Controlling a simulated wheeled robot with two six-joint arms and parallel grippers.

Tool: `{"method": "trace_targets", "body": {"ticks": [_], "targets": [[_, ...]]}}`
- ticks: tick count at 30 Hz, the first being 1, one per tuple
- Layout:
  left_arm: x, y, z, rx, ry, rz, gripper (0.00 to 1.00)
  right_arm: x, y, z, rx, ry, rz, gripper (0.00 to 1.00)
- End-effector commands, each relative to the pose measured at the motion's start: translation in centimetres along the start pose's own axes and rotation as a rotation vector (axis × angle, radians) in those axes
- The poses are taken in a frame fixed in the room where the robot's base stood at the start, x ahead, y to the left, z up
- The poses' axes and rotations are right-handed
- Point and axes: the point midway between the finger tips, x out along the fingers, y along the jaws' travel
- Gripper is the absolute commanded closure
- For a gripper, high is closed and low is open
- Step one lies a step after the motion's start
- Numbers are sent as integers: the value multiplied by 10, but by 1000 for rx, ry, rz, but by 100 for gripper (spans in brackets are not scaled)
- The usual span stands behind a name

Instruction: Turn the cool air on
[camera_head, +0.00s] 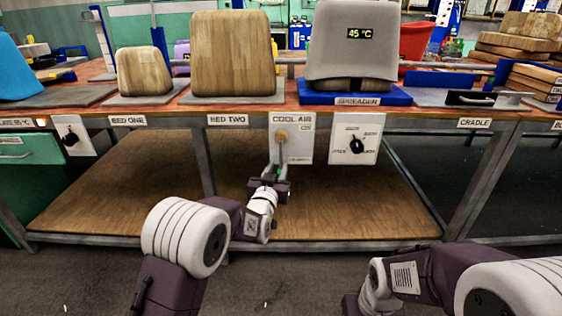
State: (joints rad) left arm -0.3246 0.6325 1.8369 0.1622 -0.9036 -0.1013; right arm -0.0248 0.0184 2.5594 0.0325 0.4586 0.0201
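The cool air panel (299,150) is a pale plate on the front of the bench, labelled "COOL AIR", with a small "ON" mark at its right. Its tan knob (281,135) sits near the panel's left side. My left gripper (279,147) reaches up to the panel, its two grey fingers just below and at the knob. A gap shows between the fingers lower down, but I cannot tell whether the tips touch or grip the knob. My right arm is at the lower right; its gripper is not visible.
A second panel (355,147) with a black dial is right of the cool air panel. A grey block reading 45 °C (352,62) and wooden blocks (232,55) stand on the bench. A wooden lower shelf (120,200) lies below, largely clear.

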Motion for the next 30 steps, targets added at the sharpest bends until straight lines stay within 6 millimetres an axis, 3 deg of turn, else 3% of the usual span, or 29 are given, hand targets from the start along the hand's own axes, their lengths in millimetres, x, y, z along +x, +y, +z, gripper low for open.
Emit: {"method": "trace_targets", "body": {"ticks": [3, 9, 21, 24, 25, 30], "targets": [[25, -1, 5, -2, 5, -1, 68, 18, 0, 2, 0, -1, 0, 42], [54, -1, 3, -1, 3, -2, 68, 28, 1, 3, 0, -2, 0, 42], [63, -1, 0, -1, 1, -1, 68, 29, 1, 3, 0, -1, 0, 42], [63, -1, 0, -1, 1, -1, 96, 29, 1, 3, 0, -1, 0, 42], [63, -1, 0, -1, 1, -1, 100, 29, 1, 3, 0, -1, 0, 42], [63, -1, 0, -1, 1, -1, 100, 29, 1, 3, 0, -1, 0, 42]]}}
